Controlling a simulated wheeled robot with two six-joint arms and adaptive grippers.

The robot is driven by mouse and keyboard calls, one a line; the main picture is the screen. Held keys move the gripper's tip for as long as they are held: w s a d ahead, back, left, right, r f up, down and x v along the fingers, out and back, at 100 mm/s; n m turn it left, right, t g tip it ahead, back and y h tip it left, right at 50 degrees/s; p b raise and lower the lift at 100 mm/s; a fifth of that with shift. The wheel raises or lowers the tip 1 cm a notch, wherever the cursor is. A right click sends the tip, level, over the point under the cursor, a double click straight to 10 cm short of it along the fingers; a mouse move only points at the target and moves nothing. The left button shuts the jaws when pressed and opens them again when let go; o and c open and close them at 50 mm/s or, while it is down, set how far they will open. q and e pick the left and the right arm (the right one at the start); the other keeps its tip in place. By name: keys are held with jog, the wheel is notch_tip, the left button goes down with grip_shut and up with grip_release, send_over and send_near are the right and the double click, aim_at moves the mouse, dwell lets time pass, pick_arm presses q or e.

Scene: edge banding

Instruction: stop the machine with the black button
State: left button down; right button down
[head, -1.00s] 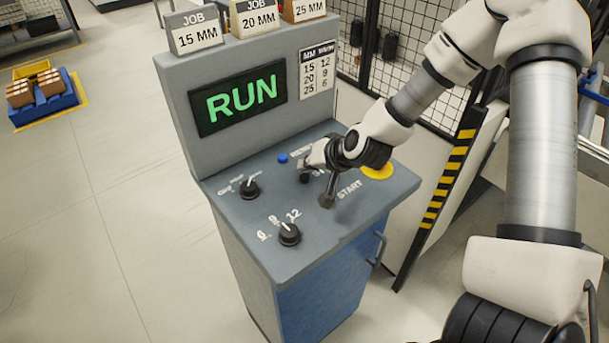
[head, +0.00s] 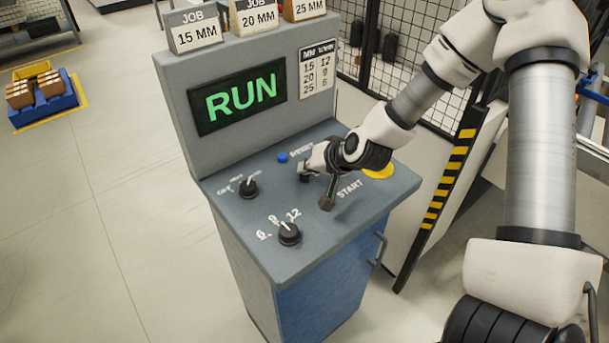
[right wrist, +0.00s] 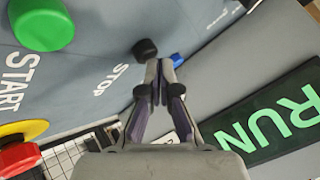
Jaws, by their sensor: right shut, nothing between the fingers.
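The machine's grey control panel (head: 330,240) has a screen (head: 238,97) reading RUN in green. The black stop button (right wrist: 145,49) sits beside the word STOP in the right wrist view. In the head view the black button (head: 304,178) is partly hidden by my gripper. My right gripper (head: 306,169) is over the panel, its fingers shut and empty. In the right wrist view its fingertips (right wrist: 159,66) appear right by the black button; I cannot tell whether they touch it. My left gripper is not in view.
A green button (right wrist: 40,24) by START and a red-and-yellow button (right wrist: 18,150) are near. A blue button (head: 282,157) is behind, and two black knobs (head: 249,188) (head: 289,234) are on the panel's left. Job boxes (head: 253,18) stand on top.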

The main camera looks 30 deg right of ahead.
aim_at(307, 177)
jog(key=shift+f+b, duration=0.3)
jog(key=shift+f, duration=0.1)
jog(key=shift+r, duration=0.1)
dwell(0.4)
jog(key=shift+r+p, duration=0.8)
jog(key=shift+p, duration=0.05)
jog(key=shift+r, duration=0.1)
notch_tip(307, 177, up, 5)
jog(key=p, duration=0.5)
dwell(0.4)
